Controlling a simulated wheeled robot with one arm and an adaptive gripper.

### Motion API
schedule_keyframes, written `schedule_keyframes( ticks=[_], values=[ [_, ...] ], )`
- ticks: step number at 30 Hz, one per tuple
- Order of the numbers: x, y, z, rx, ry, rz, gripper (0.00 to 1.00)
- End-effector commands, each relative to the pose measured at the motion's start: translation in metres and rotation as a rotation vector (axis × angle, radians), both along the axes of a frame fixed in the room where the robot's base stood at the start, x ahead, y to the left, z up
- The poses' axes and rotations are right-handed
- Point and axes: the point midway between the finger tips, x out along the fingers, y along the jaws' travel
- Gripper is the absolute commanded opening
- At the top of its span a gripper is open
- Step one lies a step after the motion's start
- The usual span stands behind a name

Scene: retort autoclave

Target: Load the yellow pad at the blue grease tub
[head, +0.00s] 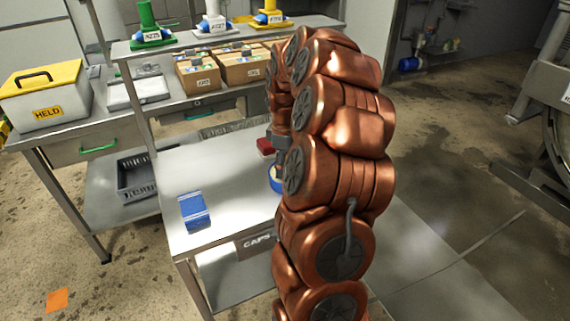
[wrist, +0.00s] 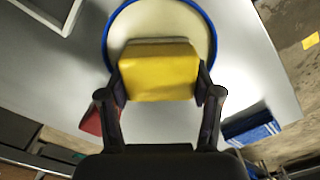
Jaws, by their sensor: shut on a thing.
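In the wrist view my gripper (wrist: 160,90) is shut on the yellow pad (wrist: 158,78), one finger at each side of it. The pad's far edge overlaps the cream surface inside the round blue-rimmed grease tub (wrist: 111,28). I cannot tell whether the pad touches that surface or hangs above it. In the head view my copper-coloured arm hides the gripper and the pad, and only a sliver of the blue tub (head: 275,184) shows beside the arm on the bench.
The metal bench (head: 225,165) also carries a blue-and-white pack (head: 194,211) at the left and a red block (head: 265,146) behind the tub. Cardboard boxes (head: 240,68) stand on the rear shelf. A yellow-lidded "HELD" box (head: 45,95) stands at far left. The bench middle is clear.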

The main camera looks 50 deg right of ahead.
Motion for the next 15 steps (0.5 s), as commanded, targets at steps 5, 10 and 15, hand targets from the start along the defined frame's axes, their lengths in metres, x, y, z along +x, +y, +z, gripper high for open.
schedule_keyframes(
  ticks=[5, 10, 15],
  values=[
    [-0.001, 0.001, 0.005, 0.003, 0.004, 0.001, 0.36],
    [-0.001, 0.001, 0.016, 0.002, 0.003, 0.001, 0.36],
    [0.000, 0.000, 0.028, 0.001, 0.000, 0.000, 0.36]
  ],
)
